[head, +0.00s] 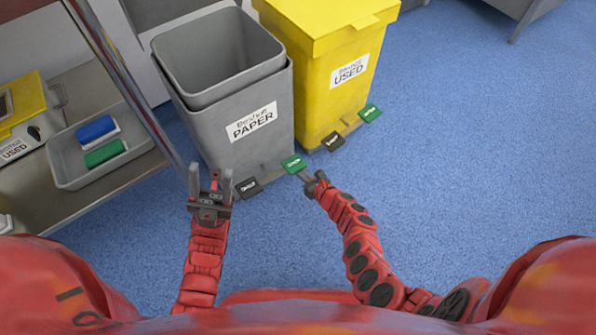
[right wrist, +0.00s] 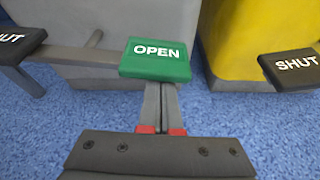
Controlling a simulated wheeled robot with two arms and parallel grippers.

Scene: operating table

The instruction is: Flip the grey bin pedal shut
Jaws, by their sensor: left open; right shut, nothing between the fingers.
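The grey bin (head: 245,130), labelled PAPER, stands with its top open. At its front foot are a black pedal (head: 248,187) and a green pedal (head: 293,163). In the right wrist view the green pedal (right wrist: 156,60) reads OPEN, and the black one (right wrist: 18,42) at the left edge is cut off and shows "UT". My right gripper (head: 308,178) is shut and empty at the green pedal. Its fingertips (right wrist: 160,98) pass out of sight at the pedal's near edge; contact is unclear. My left gripper (head: 211,178) is open and empty, left of the black pedal.
A yellow bin (head: 335,85) labelled USED stands at the right with its lid down and its own black (head: 333,142) and green (head: 370,113) pedals. A table (head: 85,200) with a grey tray (head: 75,180) is at the left. Blue floor is clear at the right.

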